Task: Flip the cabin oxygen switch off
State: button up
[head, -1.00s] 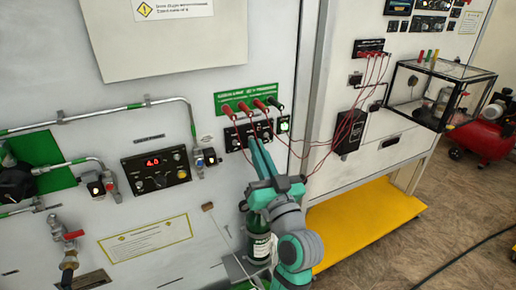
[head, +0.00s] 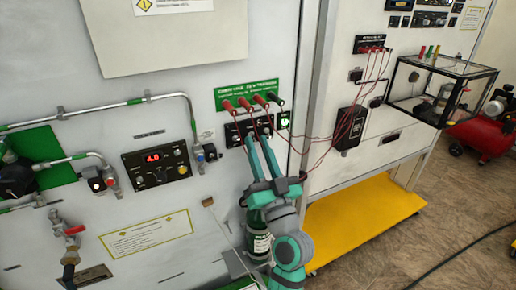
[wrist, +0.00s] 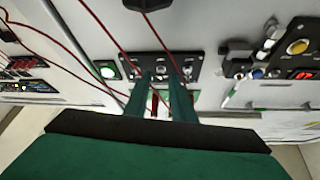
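The black switch panel (head: 236,135) sits on the white cabinet front, below the green placard with the red and black plugs. Its small switches are partly hidden by my fingers and red leads, so I cannot tell which is the cabin oxygen switch or its position. In the wrist view the same panel (wrist: 187,76) lies just beyond my fingertips. My gripper (head: 260,146) has teal fingers pointing up at the panel's lower part. In the wrist view my gripper (wrist: 159,88) shows a gap between its fingers with no object held; contact with the panel cannot be told.
Red leads (head: 308,143) hang from the plugs to the right-hand cabinet, crossing near my fingers. A lit green switch (head: 284,120) is right of the panel. A dark green bottle (head: 258,243) stands behind my wrist. A display box (head: 158,166) is to the left.

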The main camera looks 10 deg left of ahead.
jog(key=shift+f, duration=0.1)
jog(key=v, duration=1)
jog(key=shift+s+d, duration=0.2)
jog(key=shift+s, duration=0.1)
jog(key=shift+f, duration=0.15)
